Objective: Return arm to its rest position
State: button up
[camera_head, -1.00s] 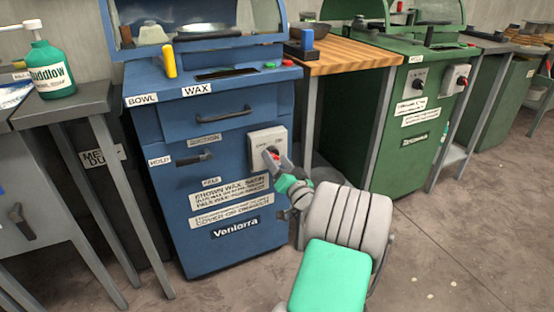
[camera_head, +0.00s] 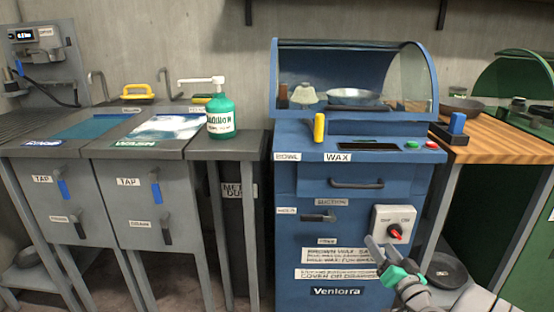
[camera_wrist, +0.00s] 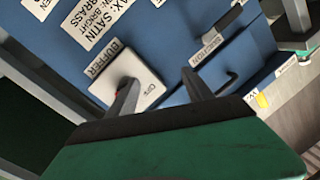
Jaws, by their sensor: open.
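My gripper (camera_head: 376,250) is at the lower right of the head view, in front of the blue Venlorra machine (camera_head: 300,245). Its two grey fingers are apart, with nothing seen between them. The machine's grey switch box (camera_head: 383,216) with a red knob (camera_head: 395,231) is just above and beyond the fingertips. In the wrist view the fingers (camera_wrist: 162,88) are spread, and one overlaps the switch box (camera_wrist: 133,76) and partly hides its red knob. I cannot tell from this view whether that finger touches it.
A wooden bench (camera_head: 500,148) and a green machine (camera_head: 525,220) stand to the right. A grey table with a green pump bottle (camera_head: 221,117) and sink units (camera_head: 135,190) stand to the left. A dark round dish (camera_head: 446,270) lies low beside the blue machine.

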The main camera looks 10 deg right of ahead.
jog(key=w+a+r+n+g+y+p, duration=0.1)
jog(key=a+r+n+g+y+p, duration=0.25)
jog(key=a+r+p, duration=0.6)
jog(key=w+a+r+n+g+y+p, duration=0.15)
jog(key=a+r+n+g+p, duration=0.4)
jog(key=a, duration=0.65)
jog(key=s+a+r+m+g+h+p, duration=0.1)
jog(key=s+a+r+g+p, duration=0.1)
jog(key=s+r+p, duration=0.6)
jog(key=s+a+r+g+h+p, duration=0.2)
jog(key=s+a+r+g+p, duration=0.1)
jog(key=s+r+p, duration=0.5)
notch_tip(320, 180, up, 4)
jog(key=a+p, duration=0.1)
jog(key=p, duration=0.2)
jog(key=shift+s+a+m+g+p, duration=0.3)
jog(key=shift+a+m+p, duration=0.05)
jog(key=shift+a+m, duration=0.05)
jog(key=shift+f, duration=0.1)
